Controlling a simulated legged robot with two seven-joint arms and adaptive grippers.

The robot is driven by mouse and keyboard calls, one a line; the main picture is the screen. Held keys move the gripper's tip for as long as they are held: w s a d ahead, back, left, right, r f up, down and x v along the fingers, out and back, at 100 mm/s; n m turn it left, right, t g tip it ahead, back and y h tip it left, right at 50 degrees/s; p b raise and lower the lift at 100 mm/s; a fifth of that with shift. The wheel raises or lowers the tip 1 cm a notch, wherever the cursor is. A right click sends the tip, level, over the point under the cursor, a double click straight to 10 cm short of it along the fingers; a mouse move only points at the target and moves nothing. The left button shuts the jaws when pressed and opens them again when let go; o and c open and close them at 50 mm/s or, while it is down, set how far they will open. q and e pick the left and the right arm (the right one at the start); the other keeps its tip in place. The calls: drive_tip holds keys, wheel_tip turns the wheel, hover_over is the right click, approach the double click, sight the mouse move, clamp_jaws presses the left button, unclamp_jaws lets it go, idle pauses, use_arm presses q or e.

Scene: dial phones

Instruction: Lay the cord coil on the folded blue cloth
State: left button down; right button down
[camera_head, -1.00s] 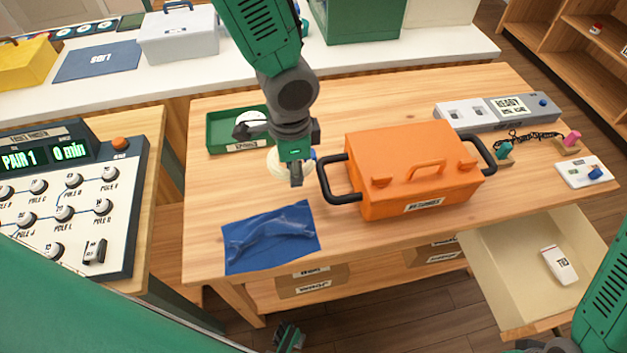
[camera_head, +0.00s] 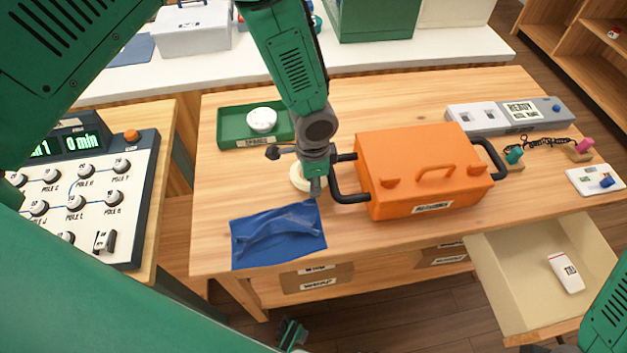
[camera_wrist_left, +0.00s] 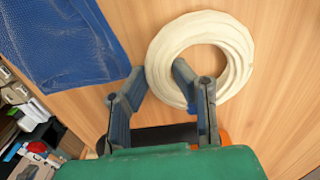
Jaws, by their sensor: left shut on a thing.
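The cord coil (camera_wrist_left: 228,48) is a cream ring of wound cord. In the head view the coil (camera_head: 299,178) is partly hidden behind my left gripper (camera_head: 316,190). In the wrist view the left gripper (camera_wrist_left: 158,72) is shut on the coil's near-left side, one finger inside the ring and one outside. Whether the coil touches the table is unclear. The folded blue cloth (camera_head: 278,236) lies creased at the table's front left, in front of and left of the coil; it also shows in the wrist view (camera_wrist_left: 60,40). My right gripper cannot be made out clearly.
An orange case (camera_head: 425,165) with black side handles stands close right of the left gripper. A green tray (camera_head: 229,133) holding a white round thing (camera_head: 262,120) is behind. An open drawer (camera_head: 505,290) juts out at front right. A dial panel (camera_head: 125,215) stands left.

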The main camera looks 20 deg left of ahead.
use_arm(q)
drive_tip(key=c, duration=1.3)
unclamp_jaws()
drive_tip(key=shift+f, duration=0.1)
drive_tip(key=shift+c, duration=0.2)
